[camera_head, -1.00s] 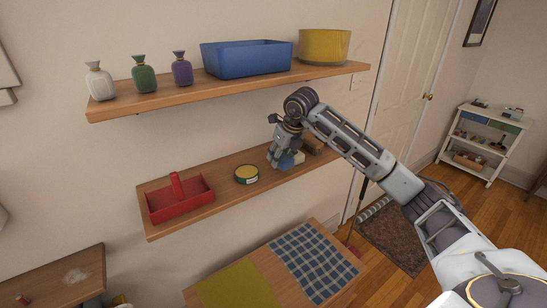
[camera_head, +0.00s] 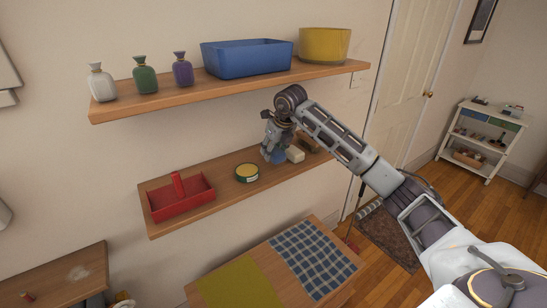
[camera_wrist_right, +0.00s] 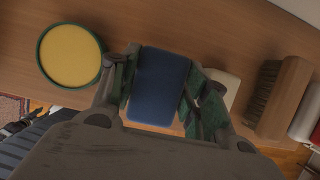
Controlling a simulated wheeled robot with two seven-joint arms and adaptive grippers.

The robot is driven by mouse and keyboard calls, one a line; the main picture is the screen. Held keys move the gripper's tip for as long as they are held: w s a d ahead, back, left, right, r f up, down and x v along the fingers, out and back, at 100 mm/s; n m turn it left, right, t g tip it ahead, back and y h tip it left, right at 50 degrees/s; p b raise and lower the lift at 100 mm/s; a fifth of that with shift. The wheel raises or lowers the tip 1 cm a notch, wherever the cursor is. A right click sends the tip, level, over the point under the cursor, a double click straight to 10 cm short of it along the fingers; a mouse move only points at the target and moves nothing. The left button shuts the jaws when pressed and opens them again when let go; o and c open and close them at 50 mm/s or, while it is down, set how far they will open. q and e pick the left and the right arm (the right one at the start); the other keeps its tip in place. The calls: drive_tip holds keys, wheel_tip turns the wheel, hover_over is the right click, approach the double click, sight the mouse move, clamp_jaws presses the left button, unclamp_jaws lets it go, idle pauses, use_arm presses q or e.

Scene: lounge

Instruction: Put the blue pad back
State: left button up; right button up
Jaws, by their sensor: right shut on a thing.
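The blue pad (camera_wrist_right: 158,86) is between the two fingers of my right gripper (camera_wrist_right: 155,95) in the right wrist view, and the fingers are shut on it. In the head view my right gripper (camera_head: 272,153) is over the lower wall shelf (camera_head: 215,196), with a little of the blue pad (camera_head: 278,157) showing beside its fingers. I cannot tell whether the pad touches the shelf. A round green tin with a yellow top (camera_head: 247,172) stands left of the gripper. A white block (camera_head: 295,154) is just right of it. My left gripper is not in view.
A brown brush (camera_wrist_right: 278,95) lies right of the white block. A red caddy (camera_head: 181,197) stands at the shelf's left end. The upper shelf (camera_head: 225,88) above holds bottles, a blue bin (camera_head: 246,60) and a yellow bowl (camera_head: 325,46). A cabinet with cloths is below.

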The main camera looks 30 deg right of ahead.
drive_tip(key=shift+f+p, duration=0.4)
drive_tip(key=shift+f, duration=1.1)
drive_tip(key=shift+f, duration=0.25)
drive_tip(key=o, duration=0.9)
drive_tip(key=shift+r, duration=0.2)
